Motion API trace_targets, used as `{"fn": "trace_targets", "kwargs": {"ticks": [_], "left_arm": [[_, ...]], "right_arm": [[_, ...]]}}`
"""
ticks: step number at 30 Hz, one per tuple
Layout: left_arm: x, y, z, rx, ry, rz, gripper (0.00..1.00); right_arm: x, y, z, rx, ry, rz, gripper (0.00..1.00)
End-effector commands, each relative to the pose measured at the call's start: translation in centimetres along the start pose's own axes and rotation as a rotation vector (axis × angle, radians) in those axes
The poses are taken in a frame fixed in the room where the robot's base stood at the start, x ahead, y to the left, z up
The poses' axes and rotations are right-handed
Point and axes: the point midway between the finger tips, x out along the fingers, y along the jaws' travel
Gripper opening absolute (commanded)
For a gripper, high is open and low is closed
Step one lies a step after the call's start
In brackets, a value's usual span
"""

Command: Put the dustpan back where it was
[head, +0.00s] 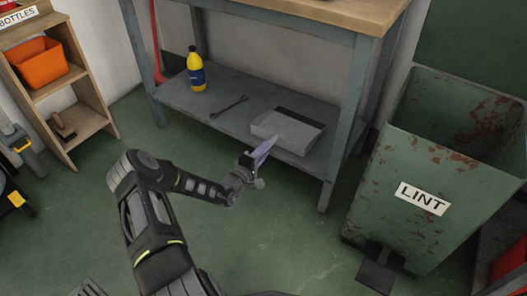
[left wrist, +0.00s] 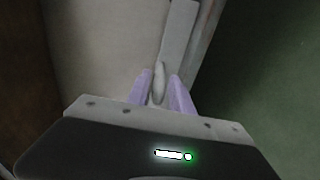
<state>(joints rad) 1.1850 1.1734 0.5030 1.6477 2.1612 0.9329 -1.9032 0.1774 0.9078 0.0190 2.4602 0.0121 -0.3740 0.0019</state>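The light grey dustpan (head: 287,131) is at the front right of the workbench's lower shelf (head: 222,112), with a dark flat patch (head: 301,117) along its back edge. I cannot tell whether the pan rests fully on the shelf. My left gripper (head: 262,151) is at the pan's front left side, by the shelf's front edge. In the left wrist view, its lilac fingers (left wrist: 160,92) stand close on both sides of the grey dustpan handle (left wrist: 158,80) and look shut on it. My right gripper is not in view.
A yellow bottle (head: 196,70) and a dark wrench (head: 229,107) are on the shelf to the left. A workbench leg (head: 343,130) stands just right of the pan. A green LINT bin (head: 440,170) is further right. A wooden rack holds an orange bin (head: 40,63).

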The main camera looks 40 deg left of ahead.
Motion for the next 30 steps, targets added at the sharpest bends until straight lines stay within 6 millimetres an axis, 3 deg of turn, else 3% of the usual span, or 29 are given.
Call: {"fn": "trace_targets", "kwargs": {"ticks": [5, 17, 23, 30], "left_arm": [[0.0, 0.0, 0.0, 0.000, 0.000, 0.000, 0.42], [-0.6, 0.4, 0.0, -0.001, 0.000, -0.002, 0.42], [-3.7, 0.7, 0.0, -0.001, 0.000, -0.004, 0.42], [-8.7, 0.7, 0.0, 0.000, 0.001, -0.003, 0.42]], "right_arm": [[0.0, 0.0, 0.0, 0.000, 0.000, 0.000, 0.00], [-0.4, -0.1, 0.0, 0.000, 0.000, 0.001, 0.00], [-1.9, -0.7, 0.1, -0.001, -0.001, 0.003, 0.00], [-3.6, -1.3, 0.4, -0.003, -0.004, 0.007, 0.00]]}}
